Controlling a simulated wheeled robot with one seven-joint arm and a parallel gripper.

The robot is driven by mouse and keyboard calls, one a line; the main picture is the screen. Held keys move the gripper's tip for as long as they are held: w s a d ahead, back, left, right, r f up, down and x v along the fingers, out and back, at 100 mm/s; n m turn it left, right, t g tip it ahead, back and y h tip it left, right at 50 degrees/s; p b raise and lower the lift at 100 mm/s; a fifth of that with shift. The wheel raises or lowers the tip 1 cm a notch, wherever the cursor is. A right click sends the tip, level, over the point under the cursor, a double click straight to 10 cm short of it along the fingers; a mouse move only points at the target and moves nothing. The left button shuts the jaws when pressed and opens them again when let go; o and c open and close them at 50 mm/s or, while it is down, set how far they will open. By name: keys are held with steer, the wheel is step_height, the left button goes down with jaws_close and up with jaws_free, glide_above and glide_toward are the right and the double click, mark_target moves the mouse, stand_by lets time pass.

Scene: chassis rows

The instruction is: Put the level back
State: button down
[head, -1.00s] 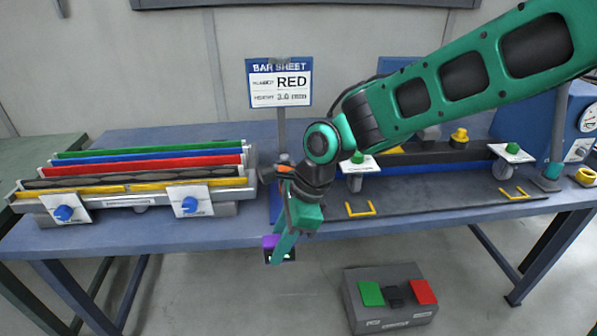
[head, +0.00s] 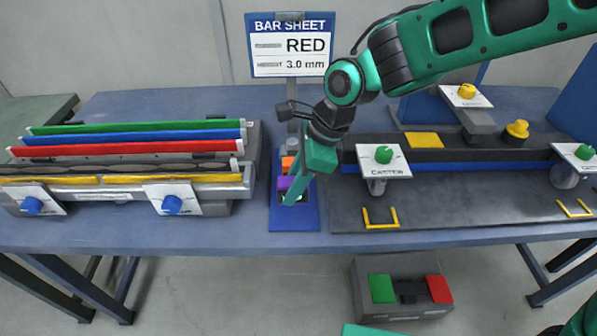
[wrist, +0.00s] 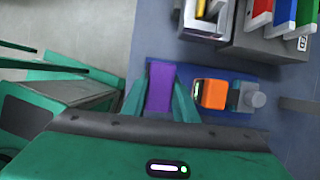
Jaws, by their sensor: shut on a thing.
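The level appears to be the small purple block (head: 284,183) with a dark display face. It is between the fingers of my gripper (head: 294,190), which is shut on it. In the wrist view the purple block (wrist: 160,88) is gripped between the two green fingers (wrist: 160,100). It is over the front part of a blue mat (head: 294,221) on the bench. I cannot tell whether its underside touches the mat. An orange block (wrist: 210,93) and a grey knobbed piece (wrist: 247,97) stand on the mat beside it.
A rack with coloured bars (head: 135,148) and blue knobs stands left of the mat. A dark chassis plate (head: 450,205) with casters (head: 384,160) lies to the right. A sign reading RED, 3.0 mm (head: 290,45) stands behind. A pedal box (head: 405,287) is on the floor.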

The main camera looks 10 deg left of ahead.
steer(key=shift+w+d+f, duration=0.1)
steer(key=shift+w+f, duration=0.05)
steer(key=shift+f, duration=2.2)
steer(key=shift+f, duration=1.15)
steer(key=c, duration=1.3)
jaws_free()
steer(key=shift+c, duration=0.2)
steer(key=shift+r, duration=0.1)
steer(key=s+v, duration=0.1)
steer(key=v, duration=0.9)
steer(key=shift+w+d+r, duration=0.2)
steer(key=shift+w, duration=0.3)
